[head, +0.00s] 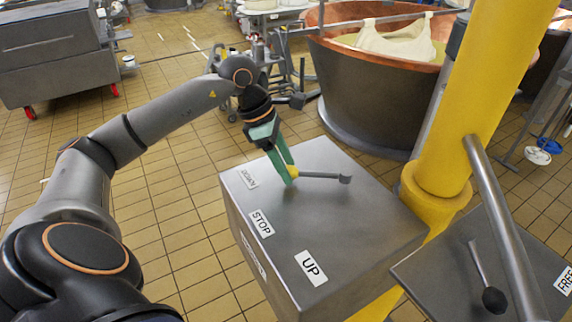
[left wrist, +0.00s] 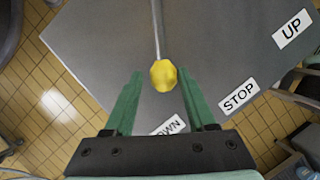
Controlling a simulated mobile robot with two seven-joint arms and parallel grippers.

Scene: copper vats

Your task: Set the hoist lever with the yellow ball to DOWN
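The hoist lever (head: 322,175) lies over the top of a grey metal box (head: 345,222), its pivot at the right. Its yellow ball (head: 292,172) is at the left end and also shows in the left wrist view (left wrist: 163,75). The lever points toward the DOWN label (head: 248,179), which is partly covered by my gripper in the wrist view. The STOP label (head: 261,223) and UP label (head: 311,268) are nearer the front. My left gripper (head: 286,172) is open, its green fingers on either side of the ball, with gaps visible in the wrist view. My right gripper is not in view.
A thick yellow column (head: 485,90) stands right of the box. A second panel (head: 432,270) has a black-ball lever (head: 492,298) and a FREE label. A slanted grey bar (head: 500,220) crosses above it. A copper vat (head: 375,95) stands behind.

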